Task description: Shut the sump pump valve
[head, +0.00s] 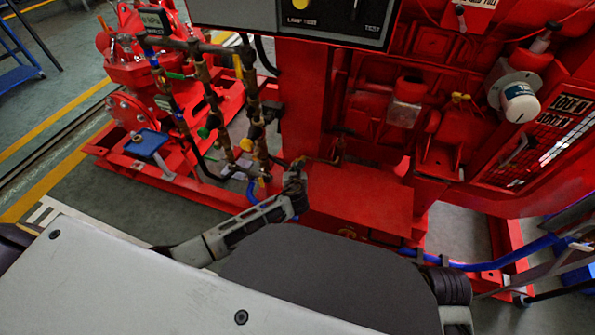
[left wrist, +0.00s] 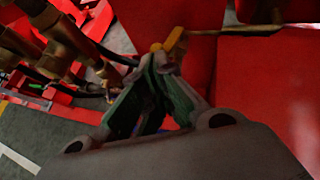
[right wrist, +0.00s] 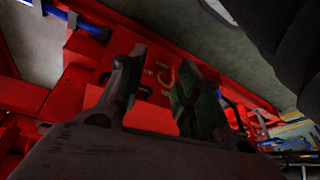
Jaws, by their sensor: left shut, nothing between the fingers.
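My left gripper (head: 297,165) is at the red base of the pumpset, its fingertips shut and empty. In the left wrist view, the closed tips (left wrist: 160,62) are right beside a small yellow valve handle (left wrist: 172,42) on a thin pipe; I cannot tell whether they touch it. I take this handle to be the sump pump valve; its body is mostly hidden behind the fingers. My right gripper (right wrist: 158,80) is open and empty in the right wrist view, above red machinery.
Brass pipework (head: 212,105) with several yellow-handled valves stands left of my left gripper. A red box (head: 360,198) is just right of it. A blue hose (head: 500,262) runs along the lower right. Open grey floor (head: 110,205) lies at the left.

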